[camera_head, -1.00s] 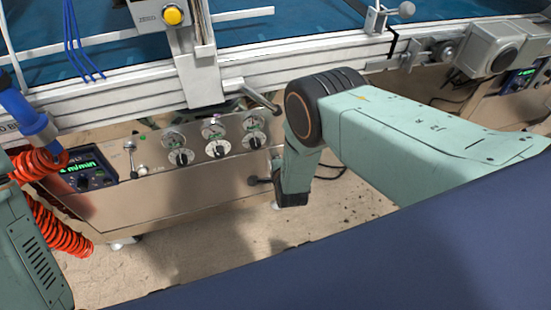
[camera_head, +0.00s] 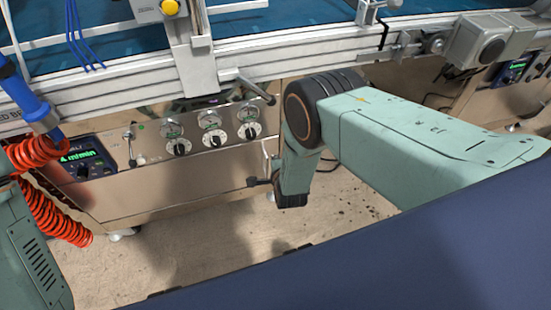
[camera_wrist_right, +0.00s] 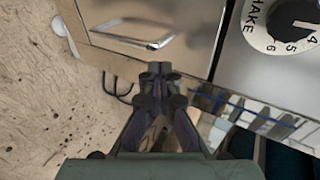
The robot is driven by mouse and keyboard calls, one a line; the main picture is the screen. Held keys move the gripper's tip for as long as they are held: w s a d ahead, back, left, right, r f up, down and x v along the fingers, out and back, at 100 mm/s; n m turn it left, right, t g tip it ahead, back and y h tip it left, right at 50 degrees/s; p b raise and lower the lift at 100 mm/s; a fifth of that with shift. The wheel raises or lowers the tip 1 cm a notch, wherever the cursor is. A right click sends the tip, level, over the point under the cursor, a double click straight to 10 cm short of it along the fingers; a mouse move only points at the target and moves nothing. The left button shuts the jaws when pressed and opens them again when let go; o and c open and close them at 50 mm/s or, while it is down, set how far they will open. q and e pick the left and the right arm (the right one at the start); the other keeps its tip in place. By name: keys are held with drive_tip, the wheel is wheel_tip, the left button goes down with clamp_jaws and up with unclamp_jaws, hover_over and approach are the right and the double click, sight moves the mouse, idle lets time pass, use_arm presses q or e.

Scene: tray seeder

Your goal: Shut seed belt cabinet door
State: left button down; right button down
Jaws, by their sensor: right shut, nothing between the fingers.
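The metal cabinet front (camera_head: 205,175) stands under the machine rail in the head view, with knobs and a display above its plain lower panel. A panel with a silver bar handle (camera_wrist_right: 150,42) shows in the right wrist view; I take it for the cabinet door, but cannot tell how far it stands open. My right gripper (camera_wrist_right: 158,68) is shut and empty, its tips just below the handle in that picture; contact is unclear. In the head view my right arm hangs down at the cabinet's right end, and the fingertips are hidden. My left gripper is out of view.
A red coiled hose (camera_head: 60,215) hangs at the left, beside the lit display (camera_head: 78,157). The white machine rail (camera_head: 120,85) runs above. The floor (camera_head: 200,250) before the cabinet looks clear.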

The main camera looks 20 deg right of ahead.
drive_tip(key=d+p+v, duration=0.1)
drive_tip(key=p+v, duration=0.3)
drive_tip(key=v, duration=0.6)
drive_tip(key=shift+p, duration=0.35)
drive_tip(key=shift+f, duration=0.1)
drive_tip(key=s+d+r+n+g, duration=0.1)
drive_tip(key=s+r+n+g, duration=0.2)
drive_tip(key=s+n, duration=0.3)
drive_tip(key=s+d+r+n+g+y+p, duration=0.1)
drive_tip(key=s+r+n+g, duration=0.3)
drive_tip(key=s, duration=1.1)
drive_tip(key=s+d+r+n+g+p, duration=0.1)
drive_tip(key=s+r+n+g, duration=0.2)
drive_tip(key=s+n, duration=0.6)
drive_tip(key=shift+s+d+r+g+y, duration=0.2)
drive_tip(key=shift+s+d+g+y, duration=0.15)
drive_tip(key=shift+s+g, duration=0.5)
